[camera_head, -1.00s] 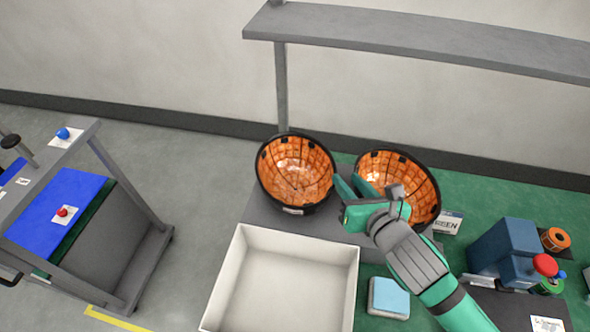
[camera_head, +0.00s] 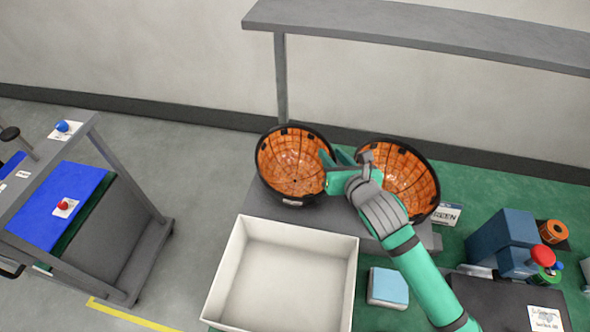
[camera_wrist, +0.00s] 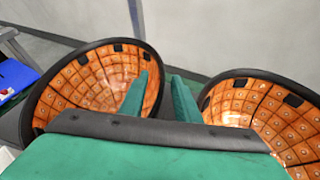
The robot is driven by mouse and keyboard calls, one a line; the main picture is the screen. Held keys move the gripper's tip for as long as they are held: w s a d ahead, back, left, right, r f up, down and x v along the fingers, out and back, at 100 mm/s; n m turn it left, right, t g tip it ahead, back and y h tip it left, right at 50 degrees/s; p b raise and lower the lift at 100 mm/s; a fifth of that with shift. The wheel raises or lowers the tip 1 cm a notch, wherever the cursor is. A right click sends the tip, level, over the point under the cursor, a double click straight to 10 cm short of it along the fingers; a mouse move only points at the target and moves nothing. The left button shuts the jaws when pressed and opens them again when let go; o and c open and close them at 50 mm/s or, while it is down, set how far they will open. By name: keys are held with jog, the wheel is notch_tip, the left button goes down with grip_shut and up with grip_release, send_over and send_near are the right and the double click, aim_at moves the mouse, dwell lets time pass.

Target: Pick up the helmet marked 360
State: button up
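Two helmets with black rims and orange padded insides lie open side up, side by side on a grey platform. The left helmet (camera_head: 290,165) has a small white label on its lower front rim, too small to read. The right helmet (camera_head: 412,180) is partly hidden by my arm. My gripper (camera_head: 334,156) is open between the two, at the left helmet's right rim. In the wrist view, one finger overlaps the inside of the left helmet (camera_wrist: 85,85), and the other is in the gap before the right helmet (camera_wrist: 270,115). Contact cannot be told. No 360 marking is readable.
An empty white bin (camera_head: 285,275) stands in front of the left helmet. A light blue block (camera_head: 388,286) is on the green bench. Blue boxes (camera_head: 503,243) and spools are at right. A grey shelf (camera_head: 420,32) hangs above. A cart (camera_head: 110,240) stands at left.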

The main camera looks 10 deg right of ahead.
jog(key=shift+w, duration=0.1)
jog(key=shift+c, duration=0.2)
grip_shut()
jog(key=shift+a, duration=0.1)
dwell(1.1)
